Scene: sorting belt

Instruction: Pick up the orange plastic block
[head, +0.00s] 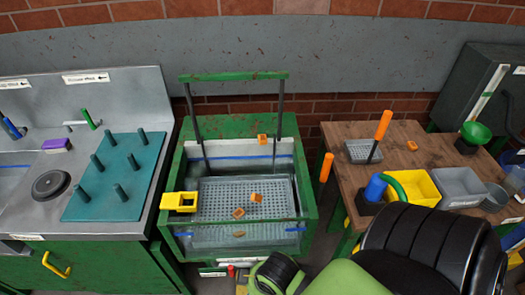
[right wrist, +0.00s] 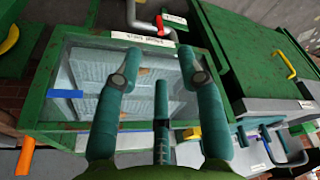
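Several small orange blocks show in the head view. One orange block (head: 256,197) and two others (head: 238,212) (head: 239,234) lie at the perforated tray (head: 215,187) inside the green-framed basin. Another (head: 262,139) is at the basin's far rim, and one (head: 411,146) lies on the wooden table. In the right wrist view, my right gripper (right wrist: 157,68) has its teal fingers spread, with nothing between them, above the basin. An orange block (right wrist: 143,71) shows small between the fingers, apart from them. My left gripper is not in view.
Green-topped uprights (head: 233,77) stand over the basin. A steel sink counter with a teal peg board (head: 112,181) is left. The wooden table (head: 345,133) at right holds a yellow bin (head: 424,184) and grey bin (head: 460,184).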

